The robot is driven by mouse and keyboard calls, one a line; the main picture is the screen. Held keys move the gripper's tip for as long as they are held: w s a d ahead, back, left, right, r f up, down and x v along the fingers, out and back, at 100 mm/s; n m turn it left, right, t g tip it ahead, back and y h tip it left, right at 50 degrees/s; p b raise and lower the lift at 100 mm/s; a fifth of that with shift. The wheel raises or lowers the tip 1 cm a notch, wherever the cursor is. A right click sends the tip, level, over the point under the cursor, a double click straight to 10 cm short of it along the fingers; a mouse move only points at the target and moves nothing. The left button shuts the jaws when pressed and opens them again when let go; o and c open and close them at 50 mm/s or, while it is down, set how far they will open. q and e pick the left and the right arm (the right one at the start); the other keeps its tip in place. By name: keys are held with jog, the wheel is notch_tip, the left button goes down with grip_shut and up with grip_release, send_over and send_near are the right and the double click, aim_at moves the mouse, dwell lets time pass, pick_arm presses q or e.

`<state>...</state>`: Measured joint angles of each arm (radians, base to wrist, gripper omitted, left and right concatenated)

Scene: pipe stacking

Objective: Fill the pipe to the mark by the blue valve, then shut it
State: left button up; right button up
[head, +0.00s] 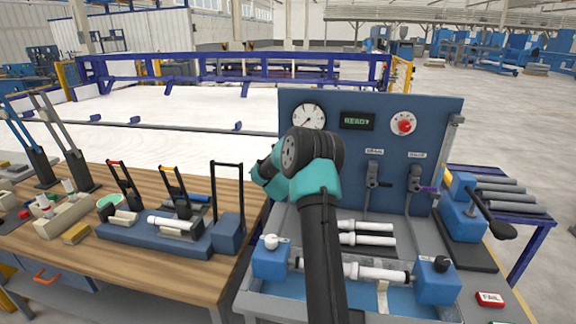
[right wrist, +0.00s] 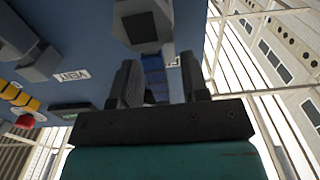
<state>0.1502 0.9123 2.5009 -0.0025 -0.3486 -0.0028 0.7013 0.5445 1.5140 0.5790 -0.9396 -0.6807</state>
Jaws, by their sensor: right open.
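My right gripper (right wrist: 158,70) is open in the right wrist view. A blue valve handle (right wrist: 153,78) shows between its two fingers; I cannot tell whether they touch it. In the head view my arm's teal wrist hides that handle and my gripper. A clear pipe with white ends (head: 370,272) lies level between two blue end blocks (head: 437,281) on the test bench. Its mark and any water level are too small to make out. The blue panel (head: 347,97) carries a gauge (head: 308,117) and a display (head: 357,121) reading READY. My left gripper is out of view.
White pipes (head: 368,239) lie behind the clear one. A wooden table (head: 150,262) with clamps stands left.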

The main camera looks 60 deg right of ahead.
jog(key=v, duration=1.7)
jog(key=shift+a, duration=0.2)
